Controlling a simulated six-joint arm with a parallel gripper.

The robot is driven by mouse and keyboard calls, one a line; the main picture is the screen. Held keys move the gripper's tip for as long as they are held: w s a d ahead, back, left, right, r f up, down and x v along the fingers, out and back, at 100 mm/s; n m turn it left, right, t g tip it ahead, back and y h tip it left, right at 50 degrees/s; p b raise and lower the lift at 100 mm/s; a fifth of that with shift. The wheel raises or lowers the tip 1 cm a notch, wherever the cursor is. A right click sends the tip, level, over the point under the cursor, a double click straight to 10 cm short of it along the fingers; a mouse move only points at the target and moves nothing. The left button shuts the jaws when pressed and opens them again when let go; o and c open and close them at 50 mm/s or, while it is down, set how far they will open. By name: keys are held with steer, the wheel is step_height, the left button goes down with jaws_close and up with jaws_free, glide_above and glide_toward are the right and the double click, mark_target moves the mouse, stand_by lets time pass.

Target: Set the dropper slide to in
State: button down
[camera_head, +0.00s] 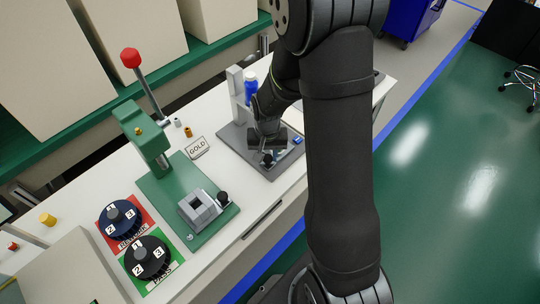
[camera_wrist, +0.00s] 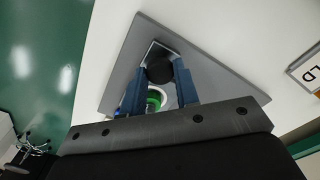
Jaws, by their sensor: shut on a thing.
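The dropper station is a grey base plate (camera_head: 232,142) with a light grey upright (camera_head: 238,88) and a blue bottle (camera_head: 251,88). My gripper (camera_head: 267,158) is low over this plate, and my arm hides part of it. In the wrist view, the two blue fingers of my gripper (camera_wrist: 160,82) are closed on the sides of a round black knob (camera_wrist: 159,69), the dropper slide's knob. A green ring (camera_wrist: 155,98) shows between the fingers, nearer the palm. The slide's travel and end positions are mostly hidden.
A green press (camera_head: 150,140) with a red-balled lever (camera_head: 131,58) stands to the left, with a grey block (camera_head: 200,209) on its base. Two numbered dials (camera_head: 120,217) sit front left. A small blue block (camera_head: 297,140) lies right of my gripper.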

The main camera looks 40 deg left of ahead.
steer(key=shift+a, duration=1.6)
steer(key=c, duration=1.1)
jaws_free()
step_height(320, 180, up, 18)
steer(key=shift+f, duration=0.25)
